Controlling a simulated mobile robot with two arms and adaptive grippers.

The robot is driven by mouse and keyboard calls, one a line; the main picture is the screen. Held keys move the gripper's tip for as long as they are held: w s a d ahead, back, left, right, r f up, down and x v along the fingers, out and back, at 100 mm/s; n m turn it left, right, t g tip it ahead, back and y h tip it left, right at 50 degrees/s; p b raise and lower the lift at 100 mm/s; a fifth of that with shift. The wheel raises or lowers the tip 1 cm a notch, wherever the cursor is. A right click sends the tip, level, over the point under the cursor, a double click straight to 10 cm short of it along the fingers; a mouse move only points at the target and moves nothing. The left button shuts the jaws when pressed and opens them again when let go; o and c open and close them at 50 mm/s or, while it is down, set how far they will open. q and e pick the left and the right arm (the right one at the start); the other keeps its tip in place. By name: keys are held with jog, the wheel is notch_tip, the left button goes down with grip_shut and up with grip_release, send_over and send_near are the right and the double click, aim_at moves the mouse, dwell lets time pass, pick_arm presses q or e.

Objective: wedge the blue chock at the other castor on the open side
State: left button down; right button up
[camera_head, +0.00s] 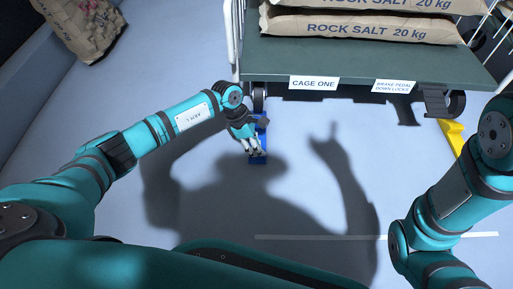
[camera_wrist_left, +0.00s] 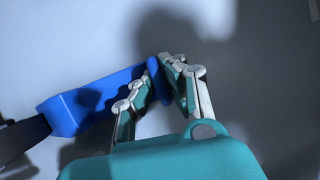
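The blue chock (camera_head: 258,159) lies lengthwise in front of the front-left castor (camera_head: 259,99) of the cage marked CAGE ONE. My left gripper (camera_head: 254,151) reaches down over the chock and hides part of it. In the left wrist view, the fingers (camera_wrist_left: 164,66) close on either side of an upright blue end of the chock (camera_wrist_left: 88,103). The chock's far end comes up to a dark round part (camera_wrist_left: 22,138), probably the castor wheel; I cannot tell if they touch. A yellow chock (camera_head: 453,134) sits by the front-right castor (camera_head: 457,104). My right gripper is out of view.
The cage deck (camera_head: 350,62) carries rock salt sacks (camera_head: 360,28) and overhangs the castors. A brake pedal (camera_head: 434,101) hangs at its front right. Another sack (camera_head: 85,30) lies at upper left. The floor before the cage is clear, with a pale line (camera_head: 380,237).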

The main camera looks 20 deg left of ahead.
pick_arm(q)
jog(key=shift+w+a+r, duration=0.1)
jog(key=shift+w+a, duration=0.25)
jog(key=shift+w, duration=0.25)
jog(key=c, duration=1.4)
grip_release()
jog(key=shift+s+d, duration=0.1)
jog(key=shift+s, duration=0.05)
